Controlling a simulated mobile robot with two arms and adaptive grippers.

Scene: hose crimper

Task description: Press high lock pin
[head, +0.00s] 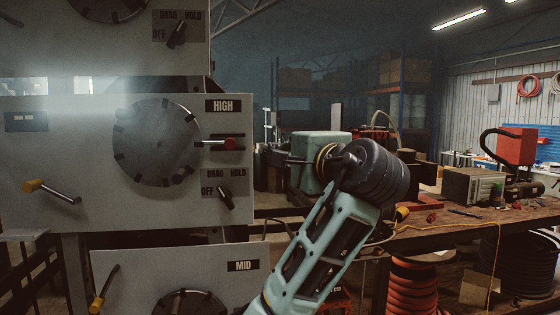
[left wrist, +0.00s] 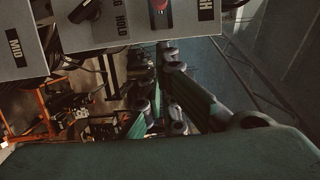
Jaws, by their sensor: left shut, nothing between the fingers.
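The high lock pin (head: 230,143) is a short red-tipped pin on a metal bar beside the large round dial of the grey HIGH panel (head: 60,155). Its red end also shows at the top edge of the left wrist view (left wrist: 158,5). My left gripper (head: 264,149) is to the right of the pin, pointing left toward it, with a visible gap in the picture. It is shut and empty. Its fingers are partly dark against the background, and they also show in the left wrist view (left wrist: 165,48). My right gripper is not in view.
A selector knob (head: 225,198) marked OFF, DRAG and HOLD sits below the pin. A yellow-tipped lever (head: 50,190) sticks out at the panel's left. The MID panel (head: 120,275) is below. A cluttered workbench (head: 440,235) stands at the right.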

